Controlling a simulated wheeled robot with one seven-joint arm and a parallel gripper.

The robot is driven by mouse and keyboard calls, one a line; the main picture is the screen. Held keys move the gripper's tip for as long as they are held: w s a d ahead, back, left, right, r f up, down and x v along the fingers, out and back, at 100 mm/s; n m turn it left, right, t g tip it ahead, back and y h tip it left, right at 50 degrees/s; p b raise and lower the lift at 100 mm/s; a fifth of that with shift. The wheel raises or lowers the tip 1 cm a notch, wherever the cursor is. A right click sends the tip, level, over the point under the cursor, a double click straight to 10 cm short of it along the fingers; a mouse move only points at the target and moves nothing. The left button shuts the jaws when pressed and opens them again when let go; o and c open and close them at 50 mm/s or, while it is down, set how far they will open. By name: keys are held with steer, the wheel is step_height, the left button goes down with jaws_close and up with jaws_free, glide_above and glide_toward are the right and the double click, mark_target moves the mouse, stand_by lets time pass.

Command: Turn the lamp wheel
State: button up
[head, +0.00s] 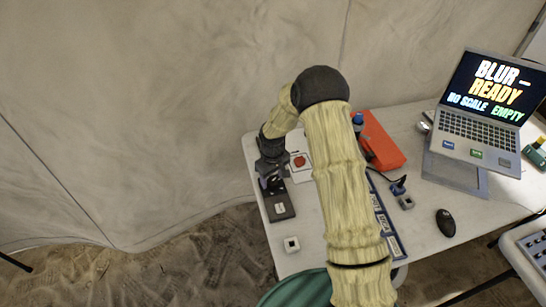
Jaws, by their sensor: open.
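My gripper (269,183) is over the left end of the white table (311,258), pointing down and open. Just below it is a dark flat box or panel (281,206) with a small pale label. My gripper and wrist cover the far part of that box, so I cannot tell whether the fingers touch it. I cannot clearly make out the lamp wheel; it may be hidden behind my gripper.
A white card with a red spot (299,162) lies right of my gripper. A small white block (291,244) sits near the front edge. An orange-red case (381,140), a raised laptop (484,109) and a black mouse (446,223) are further right. A tent wall is behind.

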mark_target(273, 181)
step_height(273, 181, up, 16)
steer(key=b, duration=0.1)
stand_by(0.6)
steer(key=s+d+r+m+t+p, duration=0.1)
steer(key=s+d+r+m, duration=0.2)
steer(key=s, duration=0.8)
steer(key=s+d+r+m+t+p, duration=0.1)
steer(key=s+d+r+m, duration=0.3)
steer(key=s+d, duration=0.4)
steer(key=s+r+p, duration=0.1)
steer(key=s, duration=0.2)
steer(key=shift+d+r+t+p, duration=0.15)
steer(key=shift+r+t+p, duration=0.1)
steer(key=shift+t+p, duration=0.05)
